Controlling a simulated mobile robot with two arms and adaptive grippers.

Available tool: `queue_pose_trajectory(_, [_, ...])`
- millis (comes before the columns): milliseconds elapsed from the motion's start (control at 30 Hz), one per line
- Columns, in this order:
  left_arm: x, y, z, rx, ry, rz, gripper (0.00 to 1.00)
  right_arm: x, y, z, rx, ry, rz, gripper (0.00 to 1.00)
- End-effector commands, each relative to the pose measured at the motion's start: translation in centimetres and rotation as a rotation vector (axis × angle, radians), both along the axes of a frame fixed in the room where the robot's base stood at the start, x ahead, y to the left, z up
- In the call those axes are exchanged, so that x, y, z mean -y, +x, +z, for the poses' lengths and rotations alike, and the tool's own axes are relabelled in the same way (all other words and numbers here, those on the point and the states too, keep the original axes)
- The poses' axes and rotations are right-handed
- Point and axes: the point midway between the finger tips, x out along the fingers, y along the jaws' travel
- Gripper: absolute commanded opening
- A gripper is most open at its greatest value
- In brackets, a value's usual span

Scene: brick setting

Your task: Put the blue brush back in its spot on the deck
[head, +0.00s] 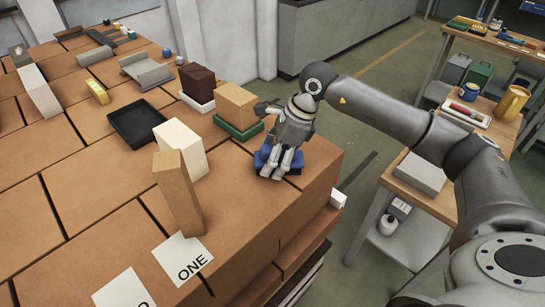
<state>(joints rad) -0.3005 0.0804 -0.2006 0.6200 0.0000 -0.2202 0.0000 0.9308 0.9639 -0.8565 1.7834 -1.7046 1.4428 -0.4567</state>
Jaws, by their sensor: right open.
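My right gripper (276,172) is over the right edge of the brick-topped deck (95,200), fingers pointing down. It is open. A low blue object (260,160) lies directly under and around its fingertips on the deck. The fingers cover most of it, so I cannot tell whether it is the brush or a blue tray, nor whether the fingers touch it. My left gripper is out of view.
A tan block in a green tray (232,132) stands just left of my right gripper. A dark block (197,82), a black tray (137,122), a white block (180,147) and a tall tan block (178,193) stand further left. Paper cards (183,258) lie in front.

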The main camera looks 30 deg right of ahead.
Motion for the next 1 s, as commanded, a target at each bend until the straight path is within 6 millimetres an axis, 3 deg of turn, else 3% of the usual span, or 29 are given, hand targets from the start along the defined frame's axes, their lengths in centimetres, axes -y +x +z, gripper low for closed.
queue_pose_trajectory(200, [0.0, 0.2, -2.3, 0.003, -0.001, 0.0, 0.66, 1.7, -0.6, 3.9, 0.011, -0.001, -0.003, 0.69])
queue_pose_trajectory(500, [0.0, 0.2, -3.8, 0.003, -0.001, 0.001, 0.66, 3.6, -1.5, 9.3, 0.006, 0.0, -0.002, 0.69])
queue_pose_trajectory(700, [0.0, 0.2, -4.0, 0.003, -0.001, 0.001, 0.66, 4.1, -1.8, 10.6, 0.004, 0.0, 0.0, 0.69])
queue_pose_trajectory(1000, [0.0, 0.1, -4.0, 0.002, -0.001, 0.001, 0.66, 4.1, -1.9, 10.7, 0.003, 0.001, -0.001, 0.69])
